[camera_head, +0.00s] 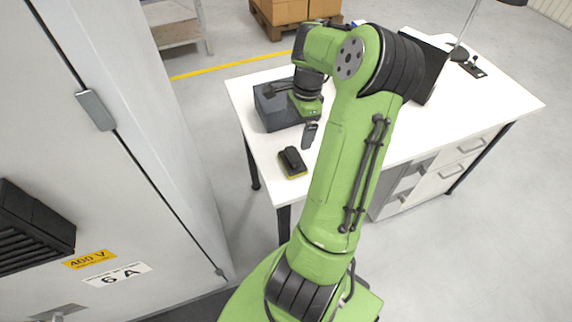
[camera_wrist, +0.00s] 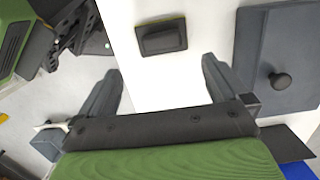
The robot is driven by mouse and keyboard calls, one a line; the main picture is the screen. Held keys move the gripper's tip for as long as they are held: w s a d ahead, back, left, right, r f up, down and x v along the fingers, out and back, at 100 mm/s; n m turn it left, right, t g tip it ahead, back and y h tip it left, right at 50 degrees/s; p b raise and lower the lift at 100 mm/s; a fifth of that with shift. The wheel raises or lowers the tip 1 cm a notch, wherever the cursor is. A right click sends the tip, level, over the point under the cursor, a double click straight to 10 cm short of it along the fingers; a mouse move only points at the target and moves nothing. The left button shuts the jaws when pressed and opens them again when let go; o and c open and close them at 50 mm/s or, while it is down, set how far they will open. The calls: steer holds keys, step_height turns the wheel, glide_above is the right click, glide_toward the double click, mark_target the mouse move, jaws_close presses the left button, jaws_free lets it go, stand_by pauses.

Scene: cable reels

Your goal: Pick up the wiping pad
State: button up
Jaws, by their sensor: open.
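The wiping pad (camera_head: 292,162) is a small black block with a dark grip on top and a yellow edge below. It lies on the white table near its front left corner. It also shows in the wrist view (camera_wrist: 162,36) at the top middle, just beyond the fingertips. My gripper (camera_wrist: 160,66) is open and empty, with its two dark fingers spread wide and the white tabletop between them. In the head view my gripper (camera_head: 309,136) hangs over the table, a little behind and right of the pad; only part of its fingers shows there.
A dark grey box (camera_head: 268,118) stands close behind the pad; in the wrist view its top with a round knob (camera_wrist: 281,81) is right of my fingers. The white table (camera_head: 440,120) has clear room at right. A tall grey cabinet (camera_head: 165,150) stands left.

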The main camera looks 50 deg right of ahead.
mark_target(293, 153)
steer(key=f, duration=0.2)
steer(key=f+b, duration=0.1)
steer(key=f, duration=0.1)
steer(key=shift+w+a, duration=0.2)
steer(key=shift+a, duration=0.1)
steer(key=f, duration=0.2)
steer(key=f+b, duration=0.1)
steer(key=f, duration=0.1)
steer(key=f+b, duration=0.1)
steer(key=f, duration=0.1)
steer(key=shift+w+a, duration=0.1)
steer(key=shift+w, duration=0.15)
steer(key=shift+r, duration=0.15)
steer(key=c, duration=1.1)
